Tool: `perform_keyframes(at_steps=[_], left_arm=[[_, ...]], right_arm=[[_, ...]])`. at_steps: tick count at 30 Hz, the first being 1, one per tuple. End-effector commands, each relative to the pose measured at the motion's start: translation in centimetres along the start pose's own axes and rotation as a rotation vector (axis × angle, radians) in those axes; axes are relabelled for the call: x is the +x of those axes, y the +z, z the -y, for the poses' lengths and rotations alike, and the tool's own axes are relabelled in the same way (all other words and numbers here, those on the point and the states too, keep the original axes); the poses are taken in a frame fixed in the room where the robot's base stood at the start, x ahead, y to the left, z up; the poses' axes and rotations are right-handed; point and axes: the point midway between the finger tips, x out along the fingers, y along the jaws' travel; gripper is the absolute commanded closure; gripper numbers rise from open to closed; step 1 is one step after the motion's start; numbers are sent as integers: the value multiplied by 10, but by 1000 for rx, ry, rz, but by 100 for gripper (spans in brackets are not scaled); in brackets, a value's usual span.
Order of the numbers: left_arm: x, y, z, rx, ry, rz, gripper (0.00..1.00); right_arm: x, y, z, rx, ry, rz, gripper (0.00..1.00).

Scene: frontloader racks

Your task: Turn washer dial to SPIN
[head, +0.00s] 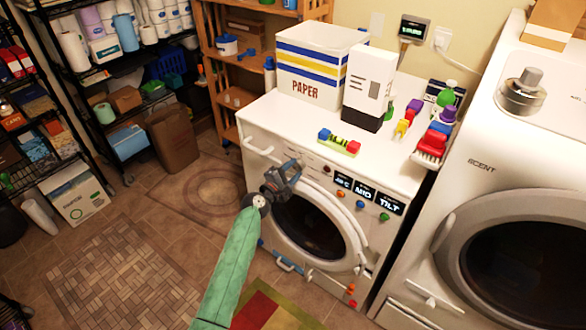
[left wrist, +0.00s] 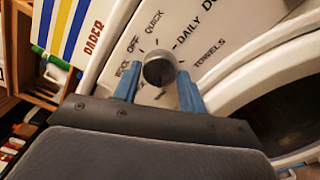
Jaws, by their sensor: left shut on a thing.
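The white washer (head: 385,170) with a round door stands in the middle of the head view. My left gripper (head: 287,170) is at the upper left of its front panel and hides the dial there. In the left wrist view the round grey dial (left wrist: 159,69) sits between my two blue fingers, which are shut on it. Printed words ring the dial, among them OFF, QUICK, DAILY and TOWELS. The lower words are partly covered, and I cannot read SPIN or tell where the pointer stands. My right gripper is not in view.
A striped PAPER bin (head: 315,65), a white box (head: 369,82) and small coloured objects stand on the washer. Small displays (head: 365,190) are on its front. A second white machine (head: 470,185) is close on the right. Shelves line the left; the floor between is mostly open.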

Motion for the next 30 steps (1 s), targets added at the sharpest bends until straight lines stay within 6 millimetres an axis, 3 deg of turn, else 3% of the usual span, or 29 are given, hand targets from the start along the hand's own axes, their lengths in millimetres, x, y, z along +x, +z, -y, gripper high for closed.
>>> perform_keyframes(at_steps=[11, 26, 27, 30], left_arm=[[0, -1, 0, -147, 0, -2, 81], [0, -1, 1, -168, 0, -2, 81], [0, -1, 1, -168, 0, -2, 56], [0, -1, 1, -167, 0, -2, 37]], right_arm=[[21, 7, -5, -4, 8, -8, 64], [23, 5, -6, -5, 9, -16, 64], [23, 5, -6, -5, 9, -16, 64], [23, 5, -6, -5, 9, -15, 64]])
